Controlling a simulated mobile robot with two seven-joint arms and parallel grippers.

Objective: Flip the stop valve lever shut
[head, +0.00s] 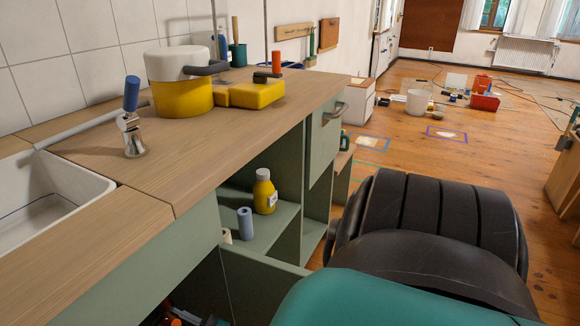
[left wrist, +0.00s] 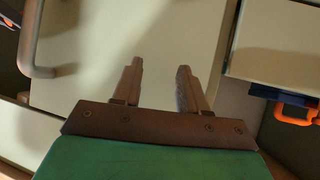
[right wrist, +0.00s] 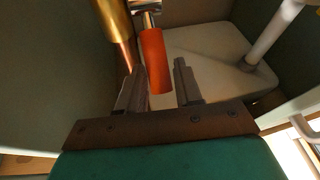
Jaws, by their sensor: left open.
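The stop valve's orange lever (right wrist: 155,62) shows in the right wrist view, hanging below a metal fitting (right wrist: 146,8) beside a brass-coloured pipe (right wrist: 115,20). My right gripper (right wrist: 160,80) is open, with the lever's lower end between its fingertips. The lever looks close to the left finger; I cannot tell whether they touch. My left gripper (left wrist: 156,75) is open and empty in front of a pale panel (left wrist: 110,35). Neither gripper can be made out in the head view.
The right wrist view shows a white pipe (right wrist: 270,35) and close cabinet walls. A bar handle (left wrist: 35,45) and an orange-handled item (left wrist: 293,114) flank my left gripper. The head view shows a counter (head: 130,185), sink (head: 45,195) and blue-handled tap (head: 131,120).

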